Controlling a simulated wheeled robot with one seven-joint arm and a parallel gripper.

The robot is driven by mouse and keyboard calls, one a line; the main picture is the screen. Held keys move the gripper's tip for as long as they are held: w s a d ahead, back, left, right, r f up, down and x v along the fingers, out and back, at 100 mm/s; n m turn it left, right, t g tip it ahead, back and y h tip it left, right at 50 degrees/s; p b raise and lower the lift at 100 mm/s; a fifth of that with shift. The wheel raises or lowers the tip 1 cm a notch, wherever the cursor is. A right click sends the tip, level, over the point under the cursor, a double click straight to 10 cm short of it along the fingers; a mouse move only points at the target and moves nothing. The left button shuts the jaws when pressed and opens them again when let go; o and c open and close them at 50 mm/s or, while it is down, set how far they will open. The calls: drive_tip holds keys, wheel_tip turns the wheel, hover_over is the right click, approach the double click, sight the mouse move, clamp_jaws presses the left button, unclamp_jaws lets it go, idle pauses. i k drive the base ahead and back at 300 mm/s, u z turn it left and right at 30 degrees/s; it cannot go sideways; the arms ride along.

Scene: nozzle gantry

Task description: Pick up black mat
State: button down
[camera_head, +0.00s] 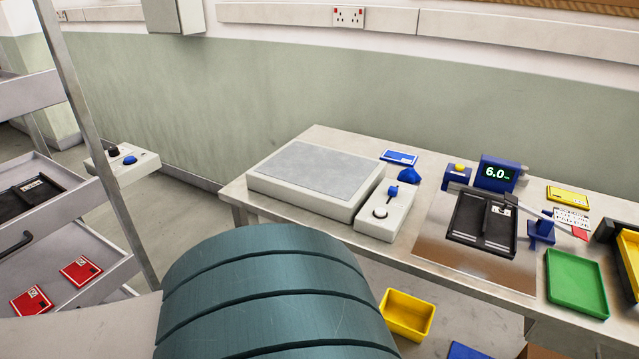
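A flat black mat-like piece (482,224) with a raised rim and a small white label lies on a shiny metal plate (455,255) on the right part of the bench. A slim grey bar from a blue stand (541,231) reaches over its upper right part. A second flat black piece (28,198) with a white label lies on a shelf of the grey rack at the left. I cannot tell which of the two is the black mat. My teal arm link fills the lower middle of the view. My gripper is not in view.
The bench (330,143) also carries a grey-topped platform (315,178), a control box (385,212), a blue display reading 6.0 (497,173) and a green tray (576,283). The rack (100,262) holds red cards (80,271). A yellow bin (407,314) stands below the bench.

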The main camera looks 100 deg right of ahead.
sight(477, 222)
drive_tip(key=z, duration=5.4)
drive_tip(key=i, duration=1.4)
drive_tip(key=u, duration=0.6)
